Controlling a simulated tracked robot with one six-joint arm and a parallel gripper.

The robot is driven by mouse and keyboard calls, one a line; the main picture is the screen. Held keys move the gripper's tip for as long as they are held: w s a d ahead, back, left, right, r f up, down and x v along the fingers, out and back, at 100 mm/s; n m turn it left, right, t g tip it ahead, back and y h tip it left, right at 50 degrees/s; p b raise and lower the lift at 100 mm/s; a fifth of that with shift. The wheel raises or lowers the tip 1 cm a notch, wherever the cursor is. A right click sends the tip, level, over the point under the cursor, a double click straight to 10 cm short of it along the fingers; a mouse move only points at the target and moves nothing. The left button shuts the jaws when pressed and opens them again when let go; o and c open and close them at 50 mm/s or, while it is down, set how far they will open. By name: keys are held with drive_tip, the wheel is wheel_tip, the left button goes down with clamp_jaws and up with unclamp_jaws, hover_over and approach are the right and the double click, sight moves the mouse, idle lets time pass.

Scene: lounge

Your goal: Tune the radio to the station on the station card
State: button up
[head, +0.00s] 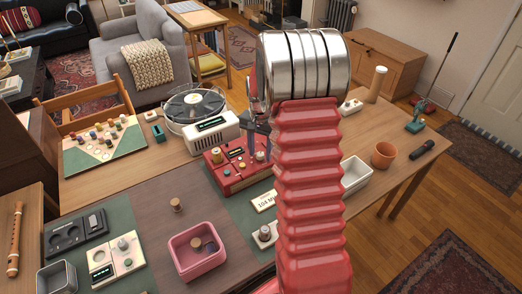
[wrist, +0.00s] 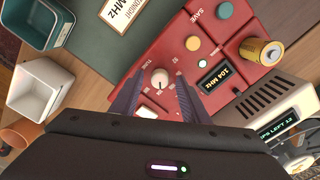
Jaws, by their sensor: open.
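The red radio (head: 229,181) stands on the table, partly hidden behind my arm in the head view. In the wrist view the radio (wrist: 190,75) fills the middle, with a small lit display (wrist: 219,76) that seems to read 104 MHz. A round white knob (wrist: 160,77) with a pointer mark is on its face. My gripper (wrist: 156,80) is open, with its two fingers on either side of the knob; I cannot tell whether they touch it. The station card (head: 263,202) lies in front of the radio and is partly cut off in the wrist view (wrist: 126,12); its number is not clearly legible.
A pink bin (head: 197,265), a white tray (head: 355,175) and a terracotta pot (head: 383,154) stand around. A battery-like cylinder (wrist: 262,50) sits on the radio.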

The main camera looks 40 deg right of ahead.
sight(260, 153)
drive_tip(key=shift+r, duration=0.15)
wheel_tip(260, 153, up, 14)
drive_tip(key=shift+f, duration=0.25)
drive_tip(key=shift+w, duration=0.1)
idle(0.7)
drive_tip(key=s+a+r+n+t, duration=0.2)
drive_tip(key=s+a+n, duration=0.4)
drive_tip(key=s+a, duration=0.5)
drive_tip(key=s+a+r+n+t, duration=0.3)
drive_tip(key=s+a+r+n, duration=0.2)
drive_tip(key=s+a, duration=0.6)
drive_tip(key=shift+s+a+r+n+t, duration=0.3)
drive_tip(key=shift+s+a+n, duration=0.15)
drive_tip(key=shift+a, duration=1.15)
